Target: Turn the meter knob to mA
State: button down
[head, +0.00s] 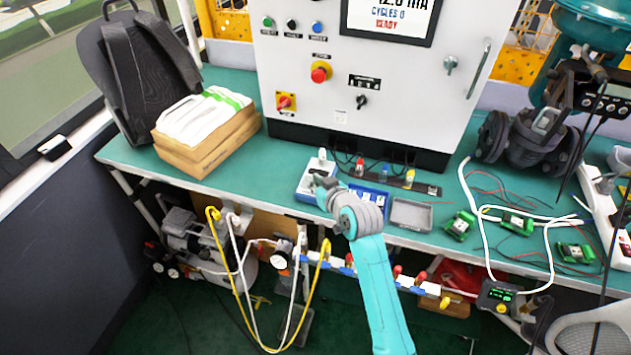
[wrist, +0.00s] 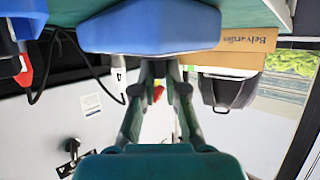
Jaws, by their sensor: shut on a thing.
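The meter (head: 304,186) is a small white and blue box on the green bench, in front of the cabinet. In the wrist view, which is upside down, its blue body (wrist: 150,27) fills the top middle. My gripper (head: 321,183) reaches down onto the meter's top. In the wrist view the fingers of my gripper (wrist: 163,68) come close together at the meter. They are shut on the meter knob, which they hide. I cannot read the knob's pointer or the mA mark.
The cabinet (head: 340,60) stands behind the meter. A blue tray (head: 368,197) and a grey tray (head: 411,215) are to its right. Cardboard boxes (head: 207,145) and a black backpack (head: 132,75) are at left. A black cable (wrist: 83,65) runs beside the meter. Green boards (head: 517,222) lie farther right.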

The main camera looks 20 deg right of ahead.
jog(key=shift+a+m+h, duration=0.15)
jog(key=shift+m+h, duration=0.15)
jog(key=m+h, duration=0.3)
jog(key=shift+a+h, duration=0.25)
jog(key=shift+h, duration=0.15)
jog(key=shift+w+a+m+g+h, duration=0.1)
jog(key=shift+m+g+h, duration=0.4)
jog(key=shift+m+h, duration=0.8)
jog(key=shift+a+m+g+h, duration=0.1)
jog(key=shift+m+g+h, duration=0.4)
jog(key=shift+m+h, duration=0.75)
jog(key=shift+d, duration=0.1)
jog(key=c, duration=1.2)
grip_release()
jog(key=v, duration=1.2)
jog(key=shift+w, duration=0.1)
